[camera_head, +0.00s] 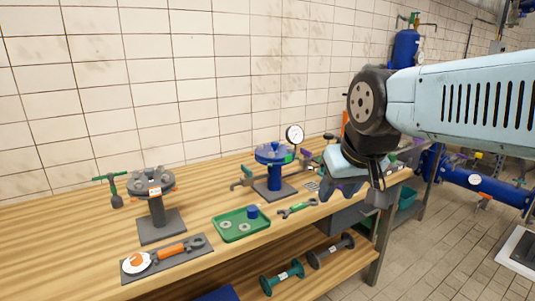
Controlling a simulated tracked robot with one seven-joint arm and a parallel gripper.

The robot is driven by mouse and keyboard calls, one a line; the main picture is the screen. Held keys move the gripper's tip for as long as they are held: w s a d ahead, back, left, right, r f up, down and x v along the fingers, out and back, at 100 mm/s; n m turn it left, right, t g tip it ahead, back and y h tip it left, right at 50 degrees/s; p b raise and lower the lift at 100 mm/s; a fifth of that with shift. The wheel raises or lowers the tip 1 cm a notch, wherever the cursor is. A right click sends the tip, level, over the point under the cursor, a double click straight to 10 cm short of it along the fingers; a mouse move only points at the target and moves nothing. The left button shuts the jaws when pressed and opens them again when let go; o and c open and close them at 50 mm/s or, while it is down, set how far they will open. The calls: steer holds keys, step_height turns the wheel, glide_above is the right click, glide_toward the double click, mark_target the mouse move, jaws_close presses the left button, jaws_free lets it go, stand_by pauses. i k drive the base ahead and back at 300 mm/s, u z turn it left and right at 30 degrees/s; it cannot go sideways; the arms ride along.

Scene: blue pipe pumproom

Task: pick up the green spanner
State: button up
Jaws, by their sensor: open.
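The green spanner (297,208) lies flat on the wooden workbench near its front edge, just right of a green tray. Its jaw ends look grey and its middle green. My gripper (351,192) is to the right of the spanner, above the bench's right part, pointing down. It is open and appears empty. A gap shows between it and the spanner. The gripper hides part of the bench top behind it.
The green tray (226,237) holds a blue cylinder and grey rings. Left are a flange stand (157,217) and a dark mat with an orange-handled tool (167,257). Behind the spanner stands a blue valve with gauge (273,178). Dumbbell-shaped pieces (283,278) lie on the lower shelf.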

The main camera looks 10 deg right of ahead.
mark_target(302, 206)
steer(key=u, duration=1.4)
steer(key=k, duration=0.85)
steer(key=z, duration=0.8)
steer(key=i, duration=1)
